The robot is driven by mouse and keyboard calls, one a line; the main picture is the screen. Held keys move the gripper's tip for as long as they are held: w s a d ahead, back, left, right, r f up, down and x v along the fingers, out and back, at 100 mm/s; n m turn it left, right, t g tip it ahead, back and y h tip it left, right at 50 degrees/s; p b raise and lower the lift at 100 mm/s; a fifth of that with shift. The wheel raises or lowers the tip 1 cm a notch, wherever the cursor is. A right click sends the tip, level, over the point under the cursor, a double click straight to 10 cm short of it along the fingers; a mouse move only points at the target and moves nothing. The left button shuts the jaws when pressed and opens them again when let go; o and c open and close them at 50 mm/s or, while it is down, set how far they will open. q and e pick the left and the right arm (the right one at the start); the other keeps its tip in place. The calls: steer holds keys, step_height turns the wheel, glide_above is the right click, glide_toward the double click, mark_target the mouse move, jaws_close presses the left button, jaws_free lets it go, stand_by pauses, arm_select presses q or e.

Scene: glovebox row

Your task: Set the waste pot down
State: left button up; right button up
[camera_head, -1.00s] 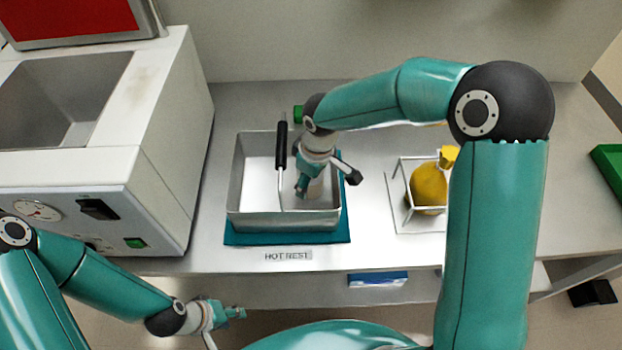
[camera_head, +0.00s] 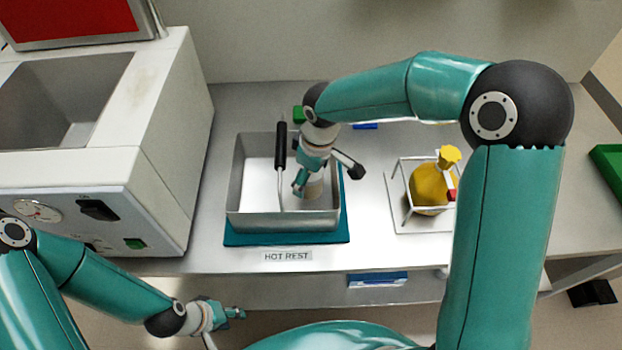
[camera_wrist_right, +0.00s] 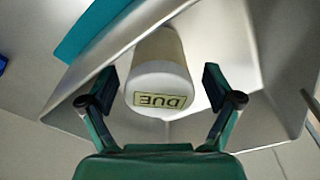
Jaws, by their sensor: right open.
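The waste pot (camera_wrist_right: 162,72) is a pale cylinder with a yellowish label, its lettering upside down in the right wrist view. In the head view the pot (camera_head: 314,187) stands inside the grey metal tray (camera_head: 282,220), in its right part, partly hidden by my right gripper (camera_head: 318,180). In the right wrist view my right gripper (camera_wrist_right: 160,88) is open, with one finger on each side of the pot and visible gaps between. My left gripper (camera_head: 236,313) is low at the front, away from the pot; its jaws are too small to judge.
The tray has a black-gripped handle (camera_head: 281,146) and sits on a teal mat (camera_head: 290,238) behind a HOT REST label (camera_head: 288,256). A yellow flask (camera_head: 429,188) stands in a white rack to the right. A white machine (camera_head: 150,150) stands left.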

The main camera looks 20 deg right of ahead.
steer(key=r, duration=0.6)
steer(key=s+r, duration=0.1)
steer(key=r, duration=0.2)
steer(key=shift+d+r, duration=0.2)
steer(key=shift+d, duration=0.15)
